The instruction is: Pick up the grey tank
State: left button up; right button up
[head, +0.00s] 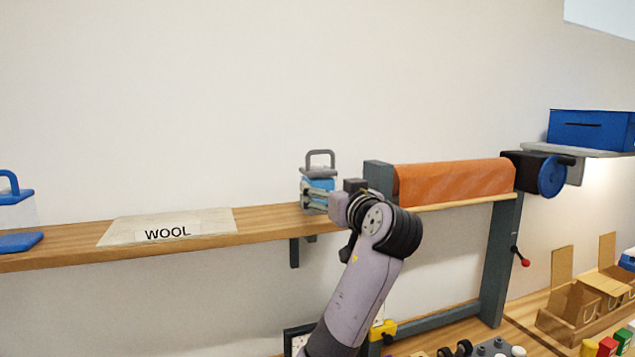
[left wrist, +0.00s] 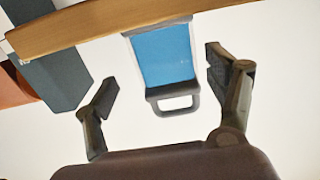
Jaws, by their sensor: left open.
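The grey tank (head: 319,184) stands upright on the wooden shelf, with a grey handle on top and blue inside. My arm partly covers its right side in the head view. In the left wrist view the tank (left wrist: 165,57) appears upside down, its grey lid and handle pointing down in the picture. My left gripper (left wrist: 161,68) is open, its fingers apart on either side of the tank in that picture. Nothing is between them in their grip, and I cannot tell how far off the tank is. My right gripper is not in view.
The wooden shelf (head: 70,243) holds a WOOL swatch (head: 165,228) and a blue-lidded tank (head: 15,215) at far left. Right of the grey tank stands a dark frame (head: 497,265) with an orange roll (head: 455,180). The wall above is clear.

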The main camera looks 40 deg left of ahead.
aim_at(318, 183)
pick_arm(q)
jog(key=shift+w+a+r, duration=0.1)
jog(key=shift+a, duration=0.1)
jog(key=shift+a+r+p, duration=0.15)
jog(key=shift+a+p, duration=0.1)
jog(key=shift+p, duration=0.2)
jog(key=p+x, duration=0.1)
jog(key=x, duration=0.2)
jog(key=p+x, duration=0.1)
jog(key=shift+s+a+r+p, duration=0.1)
jog(key=shift+s+a+p, duration=0.1)
jog(key=shift+a+p, duration=0.15)
jog(key=shift+a, duration=0.1)
jog(key=shift+w, duration=0.15)
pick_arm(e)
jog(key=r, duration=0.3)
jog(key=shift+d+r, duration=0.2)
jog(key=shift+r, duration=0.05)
pick_arm(q)
jog(key=shift+c, duration=0.5)
jog(key=c, duration=1.3)
